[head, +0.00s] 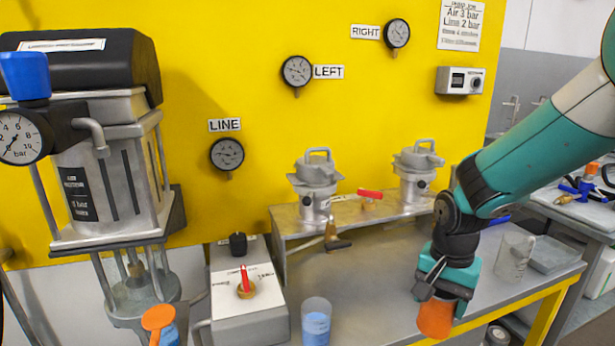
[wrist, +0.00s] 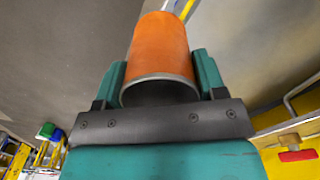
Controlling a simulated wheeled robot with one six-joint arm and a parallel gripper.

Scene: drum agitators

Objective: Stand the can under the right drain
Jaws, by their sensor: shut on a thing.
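An orange can (head: 435,318) is held by my gripper (head: 441,298), low over the front right of the grey bench in the head view. The can (wrist: 162,50) also fills the middle of the wrist view, with a teal jaw of my gripper (wrist: 160,82) on each side. The left lidded pot (head: 317,185) and the right lidded pot (head: 417,175) stand on the raised shelf. A brass drain with a dark end (head: 334,236) shows below the left pot. The right drain is not visible; my arm covers part of that area.
A clear beaker with blue liquid (head: 317,322) stands at the bench's left front. A clear mug (head: 514,256) stands right of my gripper. A red lever (head: 369,194) sits between the pots. The middle bench top (head: 365,275) is clear.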

